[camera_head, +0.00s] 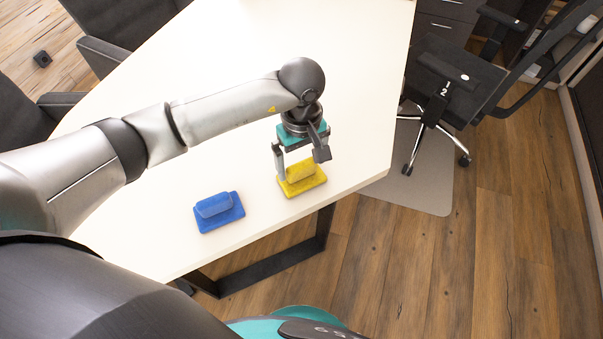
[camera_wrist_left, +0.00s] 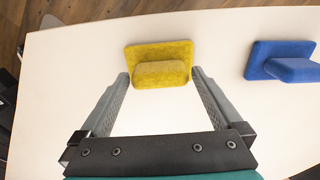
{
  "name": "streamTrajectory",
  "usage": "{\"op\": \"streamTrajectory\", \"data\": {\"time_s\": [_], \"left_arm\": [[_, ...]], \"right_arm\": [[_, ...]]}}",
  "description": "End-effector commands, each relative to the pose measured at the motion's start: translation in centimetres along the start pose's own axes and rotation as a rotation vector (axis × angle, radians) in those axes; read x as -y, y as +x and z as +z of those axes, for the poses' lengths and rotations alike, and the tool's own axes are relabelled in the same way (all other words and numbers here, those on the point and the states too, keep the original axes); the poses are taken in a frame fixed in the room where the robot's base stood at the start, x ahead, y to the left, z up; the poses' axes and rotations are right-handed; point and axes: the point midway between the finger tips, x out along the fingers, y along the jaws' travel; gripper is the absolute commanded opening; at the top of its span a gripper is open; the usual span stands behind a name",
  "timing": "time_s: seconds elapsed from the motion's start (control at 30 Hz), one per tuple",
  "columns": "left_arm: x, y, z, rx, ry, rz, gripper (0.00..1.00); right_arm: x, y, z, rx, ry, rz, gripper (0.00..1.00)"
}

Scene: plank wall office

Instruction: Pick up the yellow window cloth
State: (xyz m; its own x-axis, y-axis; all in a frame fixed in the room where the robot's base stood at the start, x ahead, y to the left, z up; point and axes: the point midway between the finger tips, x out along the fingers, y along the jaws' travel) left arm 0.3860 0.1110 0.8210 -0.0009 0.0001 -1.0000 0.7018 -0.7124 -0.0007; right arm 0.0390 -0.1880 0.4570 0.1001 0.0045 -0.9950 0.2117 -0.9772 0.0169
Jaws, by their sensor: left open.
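The yellow window cloth (camera_head: 301,178) lies on the white table near its right front edge. It is a flat pad with a raised grip on top. My left gripper (camera_head: 300,169) is right over it, pointing down, with its fingers apart. In the left wrist view the yellow cloth (camera_wrist_left: 160,66) shows between and just beyond the open fingertips (camera_wrist_left: 160,75), with nothing held. I cannot tell whether the fingers touch it. My right gripper is not in view.
A blue cloth (camera_head: 218,211) of the same shape lies on the table (camera_head: 225,70) to the left of the yellow one; it also shows in the left wrist view (camera_wrist_left: 283,61). An office chair (camera_head: 452,85) stands at the right. The table behind the gripper is clear.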

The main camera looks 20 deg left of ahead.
Motion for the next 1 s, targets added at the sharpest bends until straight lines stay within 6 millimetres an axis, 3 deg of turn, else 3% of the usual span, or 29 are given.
{"op": "streamTrajectory", "data": {"time_s": [0.13,0.4,1.0], "left_arm": [[0.0,1.9,0.0,0.001,0.000,0.000,1.00],[0.0,2.2,0.0,-0.001,0.000,0.001,1.00],[0.0,2.1,-0.1,-0.001,0.000,0.001,0.34]], "right_arm": [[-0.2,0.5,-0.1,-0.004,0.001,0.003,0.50],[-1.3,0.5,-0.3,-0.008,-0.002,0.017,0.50],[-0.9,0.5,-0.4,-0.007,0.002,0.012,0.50]]}}
